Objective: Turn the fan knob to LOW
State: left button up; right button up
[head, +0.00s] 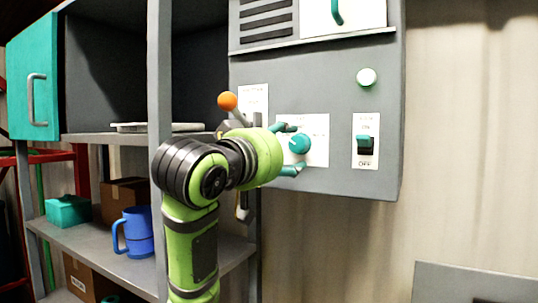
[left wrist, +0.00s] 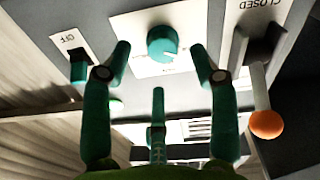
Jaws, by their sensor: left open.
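The fan knob (head: 299,144) is a round teal knob on a white label plate on the grey control panel. It also shows in the left wrist view (left wrist: 162,44), with a small pale mark on its lower side; the label's words are too small to read. My left gripper (head: 289,149) is open in front of the panel, with its fingers on either side of the knob. In the left wrist view the teal fingers (left wrist: 163,62) are spread wide and do not appear to touch the knob. My right gripper is not in view.
An orange-tipped lever (head: 228,101) stands left of the knob, close to my arm. A teal rocker switch (head: 365,143) and a pale round button (head: 367,77) are to the right. Shelves at left hold a blue mug (head: 138,232) and a teal box (head: 68,211).

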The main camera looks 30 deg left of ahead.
pick_arm(q)
jog(key=s, duration=0.7)
jog(key=shift+d+f, duration=0.15)
